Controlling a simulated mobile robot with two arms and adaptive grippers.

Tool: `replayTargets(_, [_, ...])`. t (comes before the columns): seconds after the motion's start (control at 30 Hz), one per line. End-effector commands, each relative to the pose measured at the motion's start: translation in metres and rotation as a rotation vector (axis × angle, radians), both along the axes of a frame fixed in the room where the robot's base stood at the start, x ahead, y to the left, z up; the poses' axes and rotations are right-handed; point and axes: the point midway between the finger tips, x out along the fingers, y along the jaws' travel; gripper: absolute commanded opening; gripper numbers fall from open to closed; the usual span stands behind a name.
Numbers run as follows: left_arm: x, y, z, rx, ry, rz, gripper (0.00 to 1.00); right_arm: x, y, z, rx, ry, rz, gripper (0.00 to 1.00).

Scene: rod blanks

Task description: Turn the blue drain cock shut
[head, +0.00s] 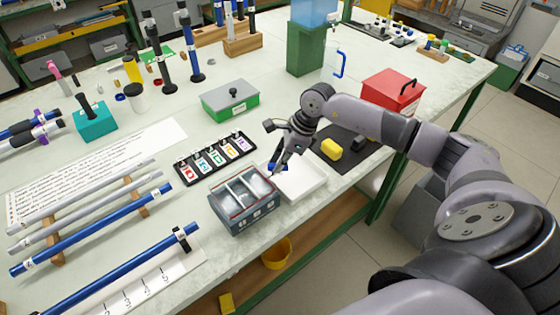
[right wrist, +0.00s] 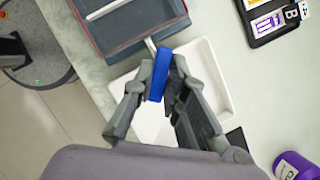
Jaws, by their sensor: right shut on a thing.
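The blue drain cock (right wrist: 159,75) shows in the right wrist view as a blue bar. It sits at the end of a short pale spout beside the grey compartment box (right wrist: 128,48) and points away from the box wall. My right gripper (right wrist: 158,92) has its fingers on both sides of the blue bar and is shut on it. In the head view the same gripper (head: 277,168) reaches down at the grey box's right side (head: 245,215), and the cock is mostly hidden by the fingers. A white tray (head: 308,187) lies below the cock. My left gripper is in neither view.
A black card holder (head: 215,171) lies behind the box. A green-and-grey box (head: 230,102) and a red box (head: 392,93) stand farther back. Blue rods (head: 90,229) lie left.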

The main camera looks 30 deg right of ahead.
Motion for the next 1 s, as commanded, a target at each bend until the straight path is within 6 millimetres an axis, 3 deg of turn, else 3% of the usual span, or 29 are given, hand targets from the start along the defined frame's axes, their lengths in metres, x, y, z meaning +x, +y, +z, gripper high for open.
replayTargets(0.47, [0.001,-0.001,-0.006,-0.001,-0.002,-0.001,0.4,-0.002,0.001,-0.001,-0.002,-0.001,-0.107,0.0])
replayTargets(1.0, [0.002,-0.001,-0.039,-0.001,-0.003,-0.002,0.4,-0.006,0.008,-0.003,-0.001,-0.005,-0.569,0.0])
